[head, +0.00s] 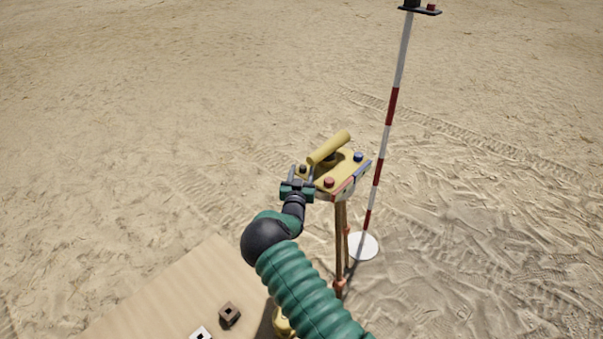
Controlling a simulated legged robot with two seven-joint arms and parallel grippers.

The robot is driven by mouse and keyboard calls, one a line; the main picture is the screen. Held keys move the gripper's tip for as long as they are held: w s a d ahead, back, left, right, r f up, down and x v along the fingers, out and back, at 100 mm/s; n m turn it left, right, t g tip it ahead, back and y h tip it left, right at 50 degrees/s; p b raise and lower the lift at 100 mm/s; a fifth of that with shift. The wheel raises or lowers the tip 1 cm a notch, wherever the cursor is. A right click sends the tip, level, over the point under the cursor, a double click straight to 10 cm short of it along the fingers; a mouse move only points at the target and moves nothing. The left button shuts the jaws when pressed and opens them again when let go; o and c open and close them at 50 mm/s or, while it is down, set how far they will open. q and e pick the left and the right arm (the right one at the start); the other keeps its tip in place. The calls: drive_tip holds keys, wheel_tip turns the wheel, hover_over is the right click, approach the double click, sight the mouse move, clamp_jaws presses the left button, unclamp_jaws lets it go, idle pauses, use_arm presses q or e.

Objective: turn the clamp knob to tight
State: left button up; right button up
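A yellow instrument (349,167) with a cylindrical handle on top sits on a brown tripod (341,238). It has a red knob (328,182) at its near edge, a blue knob (358,156) at the right, and a small dark knob (302,168) at the left. None is labelled, so I cannot tell which is the clamp knob. My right gripper (303,171) is at the instrument's left side. Its two fingers stand apart, with the dark knob showing between them. Contact cannot be made out. My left gripper is not in view.
A red-and-white pole (387,125) stands on a white disc (363,246) just right of the tripod. A tan board (160,295) at the lower left holds a brown square piece (229,314) and a white one (201,333). Sand around is open.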

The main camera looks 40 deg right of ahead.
drive_tip(key=b+v, duration=0.3)
drive_tip(key=v, duration=1.3)
drive_tip(key=shift+s+a+b, duration=0.3)
drive_tip(key=shift+b, duration=0.05)
drive_tip(key=shift+f, duration=0.2)
drive_tip(key=s+a+f+n+g+y, duration=0.25)
drive_tip(key=a+y, duration=0.25)
drive_tip(key=a, duration=0.3)
drive_tip(key=s+a+f+n+g+y, duration=0.1)
drive_tip(key=a+f+y, duration=0.2)
drive_tip(key=a+y, duration=0.45)
drive_tip(key=s+a+r+n+g+y, duration=0.1)
drive_tip(key=s+a+n+g, duration=0.1)
drive_tip(key=s+a, duration=0.3)
drive_tip(key=s+a+r+n+g, duration=0.1)
drive_tip(key=s+a+n+g, duration=0.2)
drive_tip(key=s, duration=0.8)
drive_tip(key=shift+a+n+y+b, duration=0.35)
drive_tip(key=shift+a+n, duration=0.6)
drive_tip(key=shift+a, duration=0.8)
